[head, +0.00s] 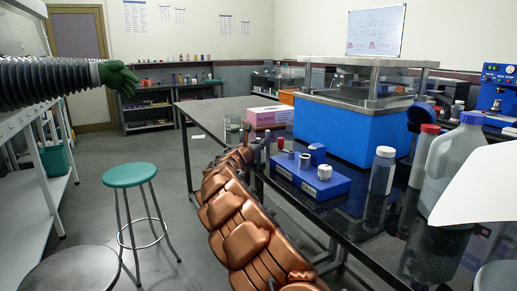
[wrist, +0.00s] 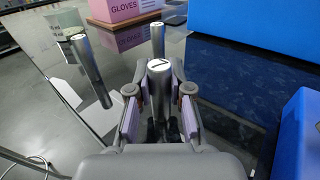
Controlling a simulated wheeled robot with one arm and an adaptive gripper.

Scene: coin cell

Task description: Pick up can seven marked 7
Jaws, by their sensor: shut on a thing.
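My gripper (wrist: 158,108) is shut on a silver can (wrist: 159,82) in the wrist view. The can stands upright between the finger pads, and its pale top carries a dark mark that looks like a 7. A second silver can (wrist: 91,70) is to the left and a third can (wrist: 157,40) is behind; both are apart from the fingers. Their top marks are too small to read. In the head view my gripper (head: 247,146) is at the near edge of the dark bench, small and partly hidden by my copper arm. I cannot make out the held can there.
A blue rack (head: 310,180) with small cylinders stands right of my gripper. A pink glove box (head: 269,117) and a glass beaker (head: 233,123) are behind. A large blue tank (head: 345,128), a bottle (head: 382,172) and a jug (head: 450,165) fill the right. A green stool (head: 129,175) stands left.

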